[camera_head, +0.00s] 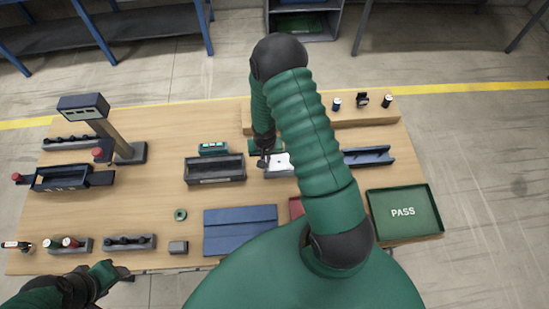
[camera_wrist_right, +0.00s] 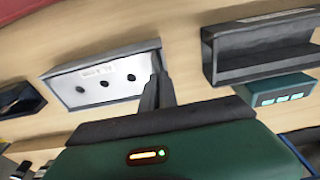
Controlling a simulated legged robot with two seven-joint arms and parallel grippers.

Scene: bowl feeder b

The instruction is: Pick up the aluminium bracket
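The aluminium bracket (camera_wrist_right: 107,78) is a pale silver piece with three dark holes in the right wrist view. In the head view, its bright surface (camera_head: 281,162) shows near the table's middle, partly hidden by my right arm. My right gripper (camera_wrist_right: 157,80) has its dark fingers close together at the right end of the bracket. Whether they pinch its edge I cannot tell. In the head view my right gripper (camera_head: 263,161) is at the bracket's left end. My left gripper (camera_head: 121,275) is low at the table's front left edge, away from the bracket; its finger opening is unclear.
A dark grey tray (camera_head: 215,180) and a small green box (camera_head: 213,149) are left of the bracket. A blue channel (camera_head: 368,157) is to its right. A green PASS tray (camera_head: 428,235) is at the front right, and a blue mat (camera_head: 240,219) at the front.

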